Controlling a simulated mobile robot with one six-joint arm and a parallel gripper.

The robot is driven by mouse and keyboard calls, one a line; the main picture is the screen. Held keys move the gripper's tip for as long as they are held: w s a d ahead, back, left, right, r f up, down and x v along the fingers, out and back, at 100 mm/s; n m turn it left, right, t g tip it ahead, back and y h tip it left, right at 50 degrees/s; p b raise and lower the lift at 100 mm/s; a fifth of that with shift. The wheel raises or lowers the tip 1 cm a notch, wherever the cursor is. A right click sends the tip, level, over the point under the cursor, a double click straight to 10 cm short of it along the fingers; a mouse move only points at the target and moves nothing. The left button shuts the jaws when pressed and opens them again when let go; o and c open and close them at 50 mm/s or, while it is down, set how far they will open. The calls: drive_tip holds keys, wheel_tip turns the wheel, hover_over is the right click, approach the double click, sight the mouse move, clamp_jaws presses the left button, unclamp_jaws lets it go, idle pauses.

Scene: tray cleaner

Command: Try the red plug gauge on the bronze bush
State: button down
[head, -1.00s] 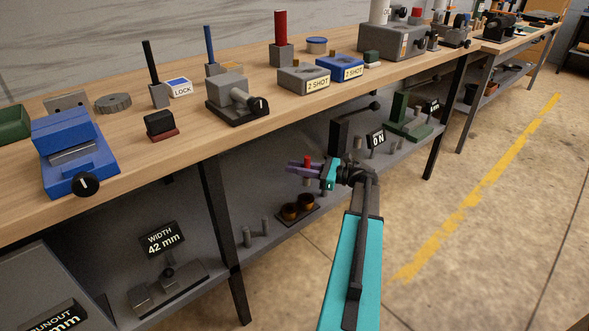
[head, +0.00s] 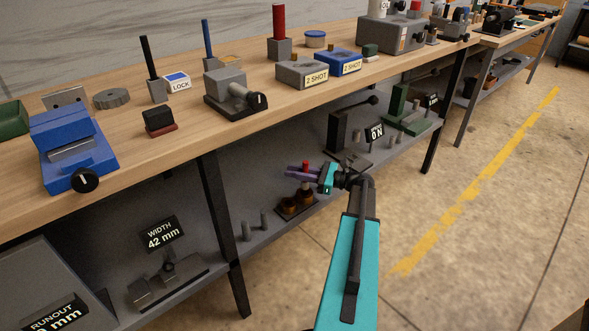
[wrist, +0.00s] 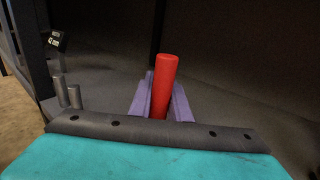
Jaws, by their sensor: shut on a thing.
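My gripper (head: 292,172) is shut on the red plug gauge, whose red top (head: 305,165) rises above the purple fingers in the head view. In the wrist view the red gauge (wrist: 163,88) stands upright between the two fingers. Its lower end is a pale stem just under the fingers in the head view. Two bronze bushes stand on a dark plate on the lower shelf: one at the left (head: 289,207) and one at the right (head: 305,198). The gauge is above the right one; I cannot tell whether its tip touches or enters it. The wrist view does not show the bushes.
Two grey pins (head: 263,219) stand left of the bushes on the shelf. A dark stand (head: 340,133) with an "ON" sign (head: 375,133) is behind my gripper. The bench top (head: 240,130) overhangs the shelf. A bench leg (head: 220,210) is at the left.

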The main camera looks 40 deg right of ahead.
drive_tip(key=shift+f, duration=0.6)
drive_tip(key=shift+p, duration=1.45)
idle(1.9)
drive_tip(key=shift+f+b, duration=0.3)
drive_tip(key=shift+f, duration=2.15)
idle(0.9)
drive_tip(key=c, duration=1.6)
unclamp_jaws()
